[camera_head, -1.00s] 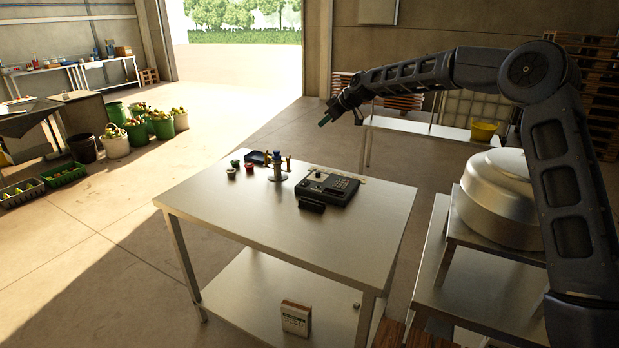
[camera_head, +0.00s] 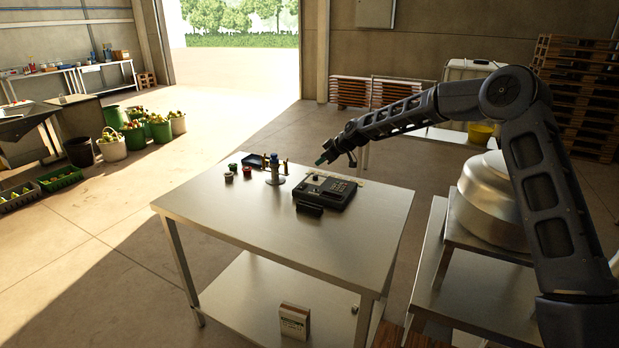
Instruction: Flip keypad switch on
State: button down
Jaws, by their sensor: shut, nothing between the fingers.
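A black keypad device (camera_head: 327,192) lies on the metal table (camera_head: 240,238), toward its back right part. It has a key area on its right half and a darker block along its front edge. The switch itself is too small to make out.
A grey stand with a blue top and brass-coloured arms (camera_head: 275,169) stands left of the keypad. A large metal vessel (camera_head: 492,200) stands at right. The front of the table is clear.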

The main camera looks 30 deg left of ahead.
send_over(302, 184)
jog(key=d, duration=0.2)
jog(key=f, duration=0.7)
jog(key=shift+s+d+f, duration=0.1)
jog(key=shift+s, duration=0.15)
jog(key=shift+w+d+f, duration=0.15)
jog(key=shift+w+f, duration=0.05)
jog(key=shift+f, duration=0.9)
jog(key=shift+w+f, duration=0.1)
jog(key=shift+f, duration=0.65)
jog(key=shift+f, duration=0.1)
jog(key=shift+w+f, duration=0.15)
jog(key=shift+s, duration=0.25)
jog(key=shift+s+r, duration=0.25)
jog(key=shift+s, duration=0.35)
